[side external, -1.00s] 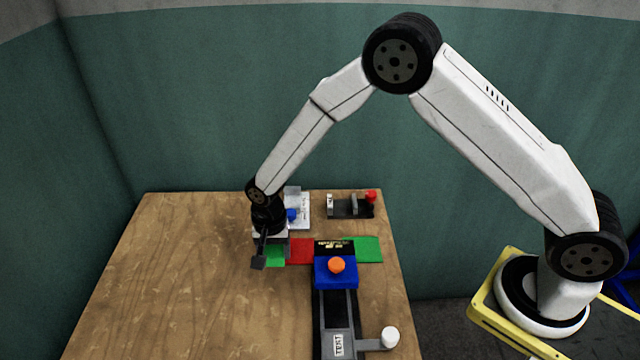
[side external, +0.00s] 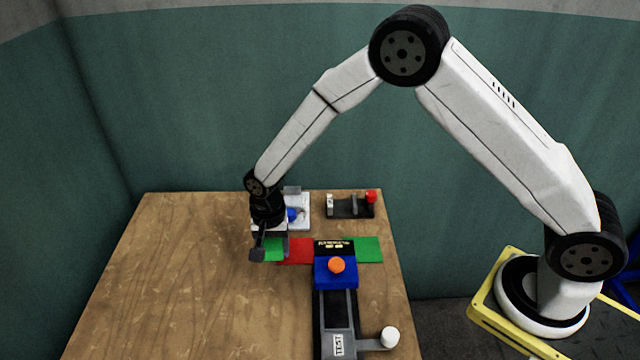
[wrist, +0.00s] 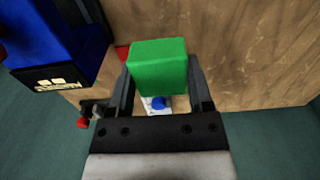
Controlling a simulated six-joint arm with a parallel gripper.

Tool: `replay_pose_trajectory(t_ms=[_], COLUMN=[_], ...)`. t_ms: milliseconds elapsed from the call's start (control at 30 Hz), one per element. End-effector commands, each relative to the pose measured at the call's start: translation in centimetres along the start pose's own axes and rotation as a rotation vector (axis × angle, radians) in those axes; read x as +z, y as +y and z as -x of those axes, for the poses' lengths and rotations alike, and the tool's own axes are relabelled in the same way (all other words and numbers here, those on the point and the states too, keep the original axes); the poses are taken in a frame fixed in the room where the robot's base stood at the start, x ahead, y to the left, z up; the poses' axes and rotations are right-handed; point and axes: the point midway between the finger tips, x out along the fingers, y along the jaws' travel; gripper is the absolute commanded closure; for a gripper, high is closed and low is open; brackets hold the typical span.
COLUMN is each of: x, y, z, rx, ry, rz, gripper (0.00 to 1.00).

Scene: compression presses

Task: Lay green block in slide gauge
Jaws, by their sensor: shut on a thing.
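The green block (wrist: 158,66) is between the two fingers of my gripper (wrist: 160,80) in the wrist view, and the gripper is shut on it. In the side view the block (side external: 273,249) shows partly behind a finger of my gripper (side external: 271,252), left of the red pad. No part is labelled as the slide gauge. A dark rail with upright jaws and a red knob (side external: 350,208) at the back and a white plate with a blue knob (side external: 302,212) are the small fixtures; I cannot tell for certain which is the gauge.
A blue press with an orange button (side external: 336,272) stands right of my gripper, with a white-knobbed lever (side external: 389,337) at its front. A red pad (side external: 299,250) and a green pad (side external: 369,249) flank it. The left of the wooden table (side external: 170,290) is clear.

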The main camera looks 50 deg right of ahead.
Motion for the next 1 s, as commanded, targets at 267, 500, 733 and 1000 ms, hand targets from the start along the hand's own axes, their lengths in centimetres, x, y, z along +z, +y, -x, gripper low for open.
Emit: replay_pose_trajectory(t_ms=[267,500,733,1000], x=[-3.3,-8.5,-13.8,-19.9], y=[-0.8,-1.4,-1.2,0.1], z=[-0.3,-0.7,-1.0,-1.3], rx=[-0.001,-0.001,0.0,0.0], ry=[0.001,0.0,0.0,0.0], rz=[-0.004,-0.005,-0.005,-0.005], gripper=[0.88,0.88,0.88,0.88])
